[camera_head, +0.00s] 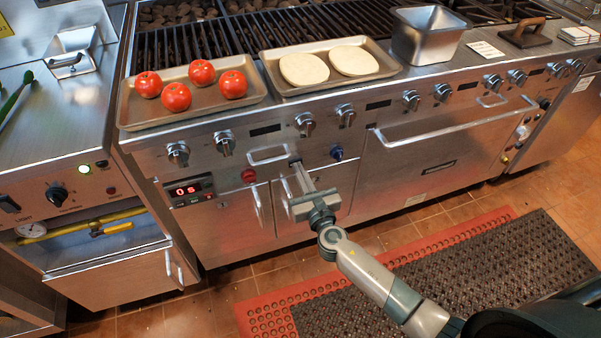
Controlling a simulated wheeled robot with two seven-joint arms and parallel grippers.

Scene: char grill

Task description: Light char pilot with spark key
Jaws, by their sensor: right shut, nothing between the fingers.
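The char grill (225,200) has a steel front panel with a row of silver knobs, a red round control (248,175) and a blue knob (336,152). My right gripper (297,164) reaches up to the panel between the red control and the blue knob. Its fingers are shut with nothing held. The fingertips are at or very close to a small dark fitting on the panel. I cannot tell whether they touch it or whether it is the spark key. No pilot flame shows. My left gripper is not in view.
A tray with several tomatoes (176,96) and a tray with two pale round patties (303,69) rest along the grill's front ledge. A steel pan (428,36) stands to their right. A handle bar (455,122) juts from the front. A floor mat (440,285) lies below.

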